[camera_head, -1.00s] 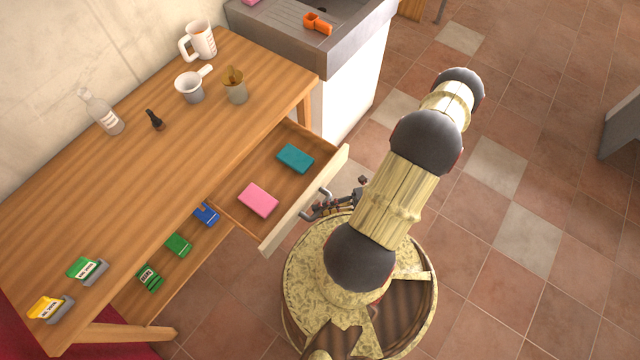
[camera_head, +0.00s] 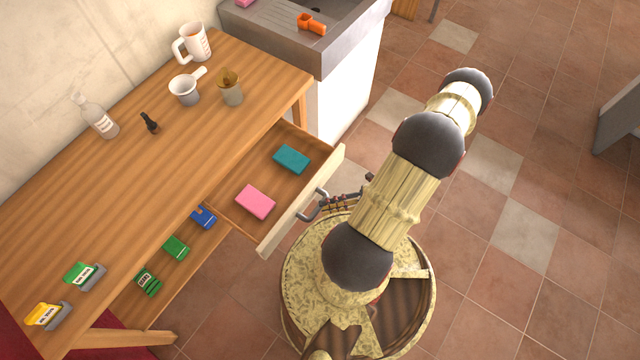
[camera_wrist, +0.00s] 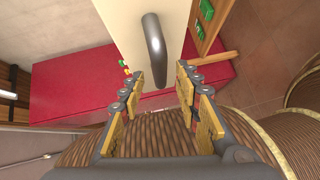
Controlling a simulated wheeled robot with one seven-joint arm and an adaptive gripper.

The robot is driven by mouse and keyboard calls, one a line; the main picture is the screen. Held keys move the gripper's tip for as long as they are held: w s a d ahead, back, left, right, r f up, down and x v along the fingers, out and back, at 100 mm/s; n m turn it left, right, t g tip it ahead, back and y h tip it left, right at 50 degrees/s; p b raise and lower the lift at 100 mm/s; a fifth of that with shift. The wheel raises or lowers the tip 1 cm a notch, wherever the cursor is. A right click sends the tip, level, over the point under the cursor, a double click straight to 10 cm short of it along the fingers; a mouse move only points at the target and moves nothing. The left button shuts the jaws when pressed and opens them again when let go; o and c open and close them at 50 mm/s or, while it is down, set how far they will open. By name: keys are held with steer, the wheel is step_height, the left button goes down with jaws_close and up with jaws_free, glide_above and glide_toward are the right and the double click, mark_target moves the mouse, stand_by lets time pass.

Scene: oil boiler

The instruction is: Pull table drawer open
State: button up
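The wooden table (camera_head: 130,190) has its drawer (camera_head: 230,203) pulled out, with its inside in view. A pink block (camera_head: 255,202) and a teal block (camera_head: 291,159) lie in it. The curved grey handle (camera_head: 311,206) is on the drawer's pale front. My gripper (camera_head: 328,204) is at the handle, partly hidden by my arm. In the wrist view my gripper (camera_wrist: 160,80) is open, its fingers apart to either side of the handle's lower end (camera_wrist: 155,55). The fingers do not look closed on it.
A lower shelf (camera_head: 190,262) holds several small boxes. A sink unit (camera_head: 345,50) stands beyond the table.

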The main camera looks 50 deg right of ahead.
steer(key=v, duration=0.8)
steer(key=shift+d, duration=0.15)
